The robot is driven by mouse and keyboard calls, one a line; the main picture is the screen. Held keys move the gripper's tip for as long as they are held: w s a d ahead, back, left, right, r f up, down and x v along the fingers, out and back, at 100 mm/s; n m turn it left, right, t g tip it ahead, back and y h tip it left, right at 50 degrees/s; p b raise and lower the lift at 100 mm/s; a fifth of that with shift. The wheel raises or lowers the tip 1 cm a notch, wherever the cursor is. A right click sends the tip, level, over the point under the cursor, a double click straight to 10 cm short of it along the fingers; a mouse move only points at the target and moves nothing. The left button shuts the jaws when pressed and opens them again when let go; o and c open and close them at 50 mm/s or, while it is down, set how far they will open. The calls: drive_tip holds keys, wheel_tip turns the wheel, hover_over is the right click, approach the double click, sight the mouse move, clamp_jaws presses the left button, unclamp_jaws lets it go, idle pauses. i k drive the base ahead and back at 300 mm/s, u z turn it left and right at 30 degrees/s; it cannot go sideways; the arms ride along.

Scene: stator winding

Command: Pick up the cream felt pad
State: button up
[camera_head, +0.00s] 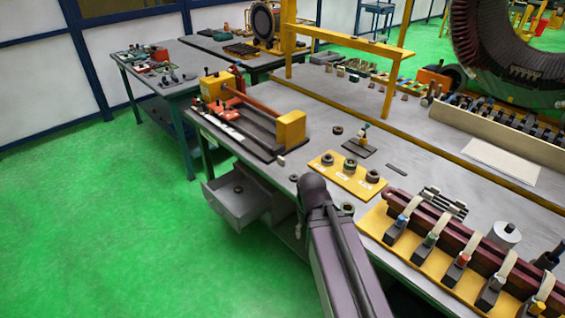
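A flat, pale off-white sheet (503,161) lies on the grey workbench at the right, in front of a long cream rail. It is the only thing in view that looks like the cream felt pad, but I cannot tell its material at this size. Nothing lies on top of it. My arm rises from the bottom middle of the head view, with a rounded joint near the bench's front edge. My gripper is not visible, so the view does not show whether it holds anything.
The grey workbench (335,110) has a yellow plate with several dark rings (349,166) and a yellow rack with a maroon bar (440,232) at the front. A yellow gantry (345,42) stands over the back. An open drawer (236,200) juts out at the front left. Green floor is clear at left.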

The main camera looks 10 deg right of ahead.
sight(281, 161)
drive_tip(key=u, duration=0.05)
drive_tip(key=i, duration=1)
drive_tip(key=z, duration=0.05)
